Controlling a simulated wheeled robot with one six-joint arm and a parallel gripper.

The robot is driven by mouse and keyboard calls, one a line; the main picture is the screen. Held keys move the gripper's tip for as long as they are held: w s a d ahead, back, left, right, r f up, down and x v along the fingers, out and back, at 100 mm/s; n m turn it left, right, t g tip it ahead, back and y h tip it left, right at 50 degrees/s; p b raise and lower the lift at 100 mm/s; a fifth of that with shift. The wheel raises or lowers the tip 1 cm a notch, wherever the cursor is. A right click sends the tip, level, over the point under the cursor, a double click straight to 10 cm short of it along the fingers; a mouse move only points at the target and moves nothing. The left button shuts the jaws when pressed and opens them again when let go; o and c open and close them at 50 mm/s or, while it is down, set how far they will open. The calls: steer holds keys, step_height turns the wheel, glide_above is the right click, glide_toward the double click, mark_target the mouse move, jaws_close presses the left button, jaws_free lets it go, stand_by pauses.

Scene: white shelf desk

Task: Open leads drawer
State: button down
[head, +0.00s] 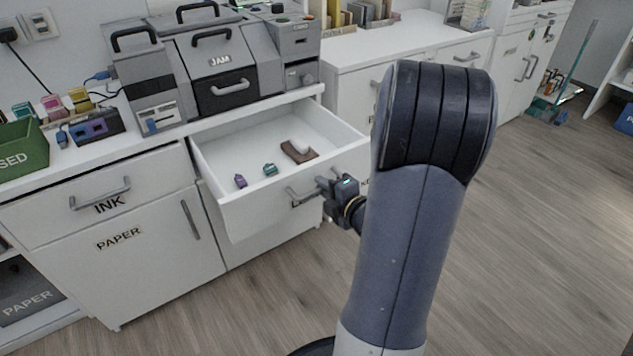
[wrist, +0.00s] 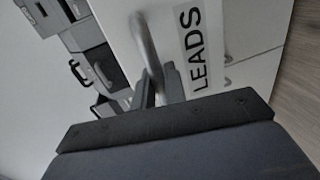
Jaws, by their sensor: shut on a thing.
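The leads drawer (head: 255,206) is pulled out from the white desk, and its inside shows in the head view. It holds a small purple item (head: 240,181), a small teal item (head: 270,169) and a brown piece with a white item on it (head: 299,150). In the wrist view the drawer front (wrist: 240,25) carries the label LEADS (wrist: 194,48). My gripper (head: 328,187) is at the drawer front, shut on the grey bar handle (head: 297,198). The wrist view shows my fingers (wrist: 158,85) at one end of the handle (wrist: 146,45). My arm hides the drawer's right surroundings in the head view.
The closed INK drawer (head: 99,201) and the PAPER cabinet door (head: 150,255) are at the left. The wooden floor (head: 540,220) at the right is clear.

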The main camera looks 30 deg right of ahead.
steer(key=shift+s, duration=0.25)
steer(key=c, duration=1.5)
jaws_free()
steer(key=shift+c, duration=0.2)
steer(key=p+v, duration=0.2)
steer(key=v, duration=0.8)
steer(key=shift+s, duration=0.35)
steer(key=shift+b+x, duration=1)
steer(key=shift+x, duration=4.4)
